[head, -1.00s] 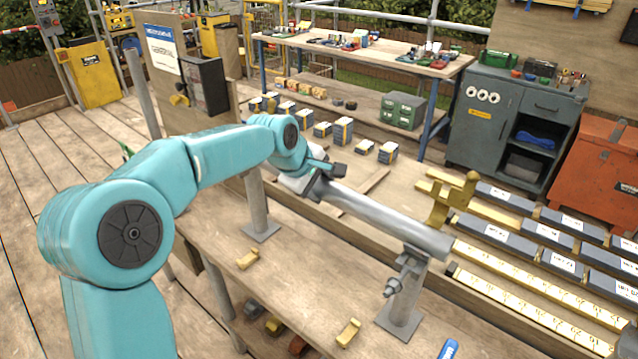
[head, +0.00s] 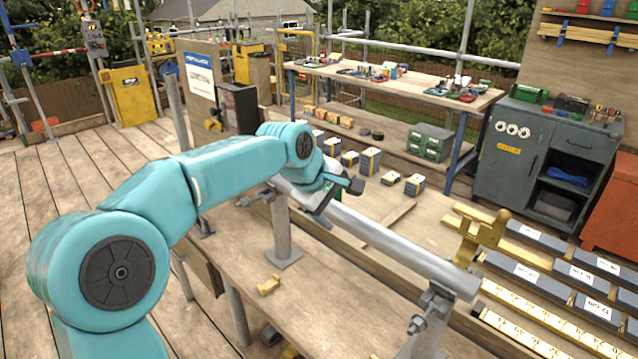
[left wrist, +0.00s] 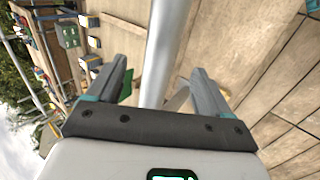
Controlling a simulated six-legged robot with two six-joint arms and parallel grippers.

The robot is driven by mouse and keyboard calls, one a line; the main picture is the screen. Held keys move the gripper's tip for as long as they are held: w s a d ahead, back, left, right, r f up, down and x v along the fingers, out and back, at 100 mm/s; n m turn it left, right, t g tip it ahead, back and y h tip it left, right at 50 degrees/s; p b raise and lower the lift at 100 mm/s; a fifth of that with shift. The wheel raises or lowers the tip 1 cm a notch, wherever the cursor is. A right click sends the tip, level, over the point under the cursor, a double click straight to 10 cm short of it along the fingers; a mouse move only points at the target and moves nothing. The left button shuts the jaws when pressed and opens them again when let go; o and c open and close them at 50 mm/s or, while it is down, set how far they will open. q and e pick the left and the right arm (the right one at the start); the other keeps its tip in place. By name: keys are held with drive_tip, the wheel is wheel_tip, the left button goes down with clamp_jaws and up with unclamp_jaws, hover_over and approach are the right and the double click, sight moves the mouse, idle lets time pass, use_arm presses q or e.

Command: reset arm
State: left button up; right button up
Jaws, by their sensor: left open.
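My left arm reaches in from the left in the head view. Its gripper (head: 338,197) is open at the grey metal pipe (head: 400,240), toward the pipe's far end. In the left wrist view my two fingers (left wrist: 160,88) stand apart with nothing pinched between them. The pipe (left wrist: 165,40) runs away between them in that picture. I cannot tell whether the fingers are around the pipe or just clear of it. The pipe lies on upright metal stands (head: 284,230) on the wooden bench. My right gripper is not in view.
A brass-coloured bracket (head: 481,238) stands near the pipe's near end, beside dark labelled blocks (head: 515,268) and yellow measuring strips (head: 525,325). A grey cabinet (head: 520,160) stands at the back right.

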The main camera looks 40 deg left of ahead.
use_arm(q)
drive_tip(key=v, duration=1)
drive_tip(key=shift+r, duration=0.3)
drive_tip(key=shift+s+a, duration=0.1)
drive_tip(key=shift+s, duration=0.1)
